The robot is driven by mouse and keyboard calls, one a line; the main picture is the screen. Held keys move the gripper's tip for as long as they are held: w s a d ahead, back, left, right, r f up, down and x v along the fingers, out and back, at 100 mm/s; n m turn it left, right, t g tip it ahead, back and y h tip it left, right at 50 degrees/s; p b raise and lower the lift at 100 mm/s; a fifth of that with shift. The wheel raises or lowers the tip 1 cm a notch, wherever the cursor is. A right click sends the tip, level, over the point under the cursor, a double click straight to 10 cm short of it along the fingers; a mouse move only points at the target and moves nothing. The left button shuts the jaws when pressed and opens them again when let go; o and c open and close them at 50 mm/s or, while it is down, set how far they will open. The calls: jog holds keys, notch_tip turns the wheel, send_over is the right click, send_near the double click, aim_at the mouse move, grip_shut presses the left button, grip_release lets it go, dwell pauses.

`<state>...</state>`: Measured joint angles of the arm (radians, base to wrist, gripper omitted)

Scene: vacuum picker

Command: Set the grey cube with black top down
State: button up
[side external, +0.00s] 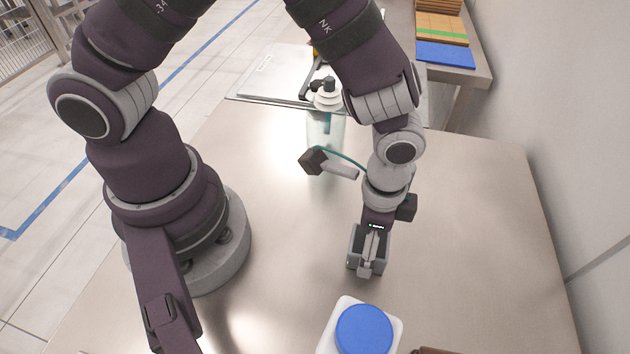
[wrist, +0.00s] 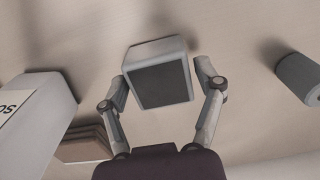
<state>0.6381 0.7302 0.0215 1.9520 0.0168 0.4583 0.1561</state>
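The grey cube with black top (wrist: 160,82) sits between the two fingers of my gripper (wrist: 162,84) in the wrist view, its black face toward the camera and slightly turned. In the side external view my gripper (side external: 368,258) points down at the metal table with the grey cube (side external: 354,252) partly hidden behind the fingers. It is low over the table; I cannot tell whether the cube touches it.
A white container with a blue lid (side external: 364,330) stands in front, with a brown object (side external: 434,351) beside it. A clear spray bottle (side external: 325,130) stands behind. A grey cylindrical object (wrist: 300,78) lies at right in the wrist view. The table's right side is clear.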

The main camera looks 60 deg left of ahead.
jog(key=shift+o, duration=0.6)
notch_tip(320, 180, up, 13)
jog(key=a, duration=0.1)
jog(key=s+a+r+n+t, duration=0.2)
jog(key=a+r+n, duration=0.1)
jog(key=a, duration=0.3)
jog(key=s+a+r+n+t, duration=0.1)
jog(key=a+r+n+t, duration=0.2)
jog(key=a+n, duration=0.3)
jog(key=shift+s+a+r+t, duration=0.3)
jog(key=shift+s+a+r, duration=0.1)
jog(key=shift+a, duration=0.35)
